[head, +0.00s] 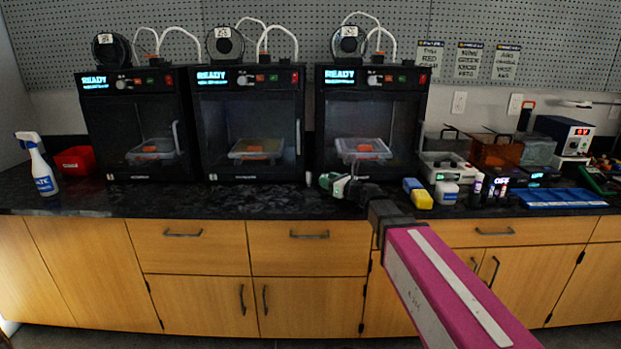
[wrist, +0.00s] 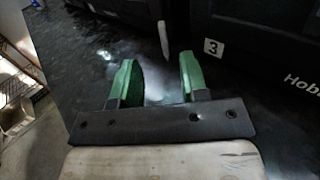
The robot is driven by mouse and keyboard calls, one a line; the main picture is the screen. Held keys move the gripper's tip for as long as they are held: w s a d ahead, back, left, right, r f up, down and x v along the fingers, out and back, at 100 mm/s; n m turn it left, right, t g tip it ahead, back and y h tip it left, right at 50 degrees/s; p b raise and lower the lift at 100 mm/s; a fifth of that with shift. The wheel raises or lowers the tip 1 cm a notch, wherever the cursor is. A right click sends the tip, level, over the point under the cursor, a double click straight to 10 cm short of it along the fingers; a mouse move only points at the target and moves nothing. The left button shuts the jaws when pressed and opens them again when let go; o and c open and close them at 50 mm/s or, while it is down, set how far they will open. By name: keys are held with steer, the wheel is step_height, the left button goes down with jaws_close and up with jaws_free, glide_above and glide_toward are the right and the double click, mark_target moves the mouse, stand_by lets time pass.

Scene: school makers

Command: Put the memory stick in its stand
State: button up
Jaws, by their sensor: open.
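My gripper (head: 330,181) is over the dark counter in front of the right-hand printer. In the wrist view its two green fingers (wrist: 157,66) are apart with nothing between them except a pale sheen on the counter. A small, slim white object (wrist: 163,38) is just beyond the fingertips, by the gap between two printers. It also shows as a small pale upright shape (head: 308,178) left of my gripper in the head view. I cannot tell whether it is the memory stick. I cannot make out the stand for certain.
Three black printers (head: 135,85), (head: 250,85), (head: 370,85) line the back of the counter. A spray bottle (head: 43,172) and red bin (head: 75,160) are at the left. A yellow-and-blue block (head: 418,194), small bottles and a blue mat (head: 560,197) lie right. The left counter front is clear.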

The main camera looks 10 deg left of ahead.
mark_target(310, 173)
steer(key=x, duration=1)
steer(key=shift+w+a+f, duration=0.15)
steer(key=shift+w+a, duration=0.05)
steer(key=shift+w, duration=0.15)
jaws_close()
